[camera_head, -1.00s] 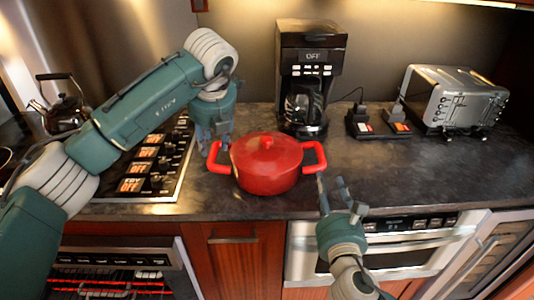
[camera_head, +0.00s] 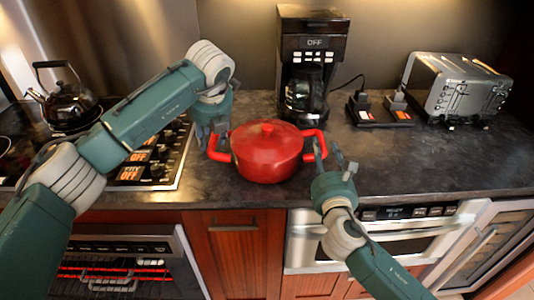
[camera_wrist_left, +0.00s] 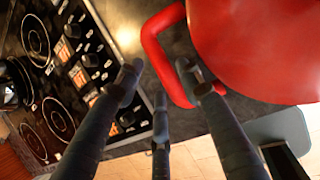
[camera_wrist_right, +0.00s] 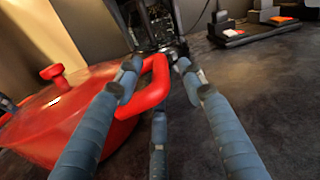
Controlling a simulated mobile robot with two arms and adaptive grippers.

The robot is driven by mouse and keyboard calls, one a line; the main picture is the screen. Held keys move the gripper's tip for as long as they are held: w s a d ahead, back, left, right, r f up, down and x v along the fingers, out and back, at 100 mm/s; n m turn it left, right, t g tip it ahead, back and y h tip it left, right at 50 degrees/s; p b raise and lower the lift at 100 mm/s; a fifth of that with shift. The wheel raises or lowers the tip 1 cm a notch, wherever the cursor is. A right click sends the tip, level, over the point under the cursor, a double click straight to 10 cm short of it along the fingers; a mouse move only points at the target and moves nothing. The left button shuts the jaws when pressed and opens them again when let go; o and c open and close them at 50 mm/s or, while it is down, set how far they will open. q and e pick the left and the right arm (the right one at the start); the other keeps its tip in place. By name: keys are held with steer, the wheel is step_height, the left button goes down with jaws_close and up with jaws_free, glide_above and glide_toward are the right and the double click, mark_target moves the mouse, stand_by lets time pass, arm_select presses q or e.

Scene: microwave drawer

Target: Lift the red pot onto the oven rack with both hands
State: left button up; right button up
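The red pot (camera_head: 267,155) stands on the dark counter with its lid on and a loop handle on each side. My left gripper (camera_head: 212,137) is at the pot's left handle; in the left wrist view its fingers are spread with the left handle (camera_wrist_left: 153,45) between them. My right gripper (camera_head: 326,158) is at the right handle; in the right wrist view its fingers are spread on either side of the right handle (camera_wrist_right: 158,82). Neither looks closed on its handle. The oven rack (camera_head: 112,284) shows at the lower left, below the counter, near glowing red bars.
A stove top with a control panel (camera_head: 150,165) and a kettle (camera_head: 64,100) are at left. A coffee maker (camera_head: 308,65) stands close behind the pot. A toaster (camera_head: 462,90) is at right. Bare counter (camera_head: 430,155) lies right of the pot.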

mark_target(211, 141)
arm_select(q)
steer(key=shift+x, duration=1.9)
arm_select(e)
steer(key=shift+w, duration=1.9)
arm_select(q)
steer(key=shift+c, duration=0.5)
arm_select(e)
steer(key=shift+c, duration=0.5)
arm_select(q)
jaws_close()
arm_select(e)
jaws_close()
